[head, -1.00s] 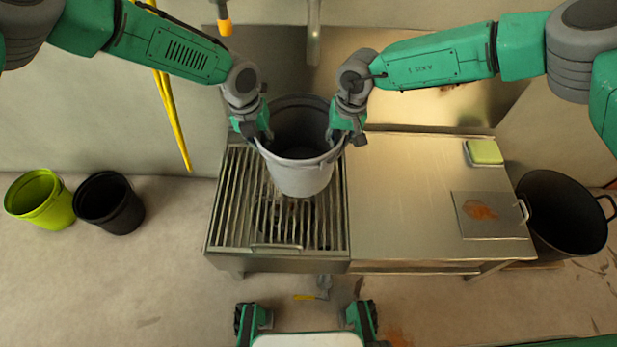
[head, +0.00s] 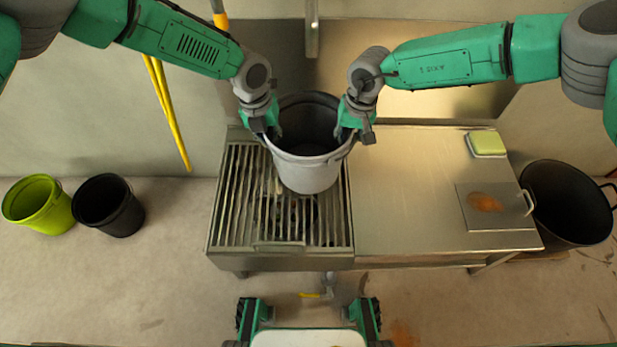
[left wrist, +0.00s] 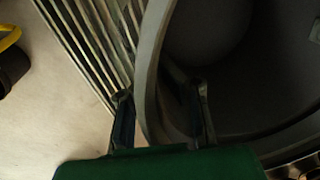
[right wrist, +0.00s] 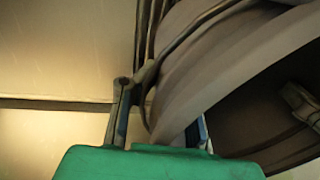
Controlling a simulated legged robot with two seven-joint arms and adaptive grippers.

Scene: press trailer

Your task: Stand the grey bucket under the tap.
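The grey bucket (head: 307,172) is upright over the slatted metal grate, mouth up. I cannot tell whether its base touches the slats. A narrow metal upright, likely the tap (head: 312,28), comes in at the top edge in line with the bucket; its upper part is out of view. My left gripper (head: 262,122) is at the bucket's left rim, one finger inside and one outside; the left wrist view shows the wall (left wrist: 150,75) between them. My right gripper (head: 354,124) grips the right rim the same way, with the rim (right wrist: 190,95) between its fingers.
The grate (head: 232,205) has free slats left and front. A steel worktop (head: 400,190) to the right holds a green sponge (head: 487,143) and a stained plate (head: 490,207). A black pot (head: 570,200), lime bucket (head: 38,205) and black bucket (head: 108,205) stand on the floor.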

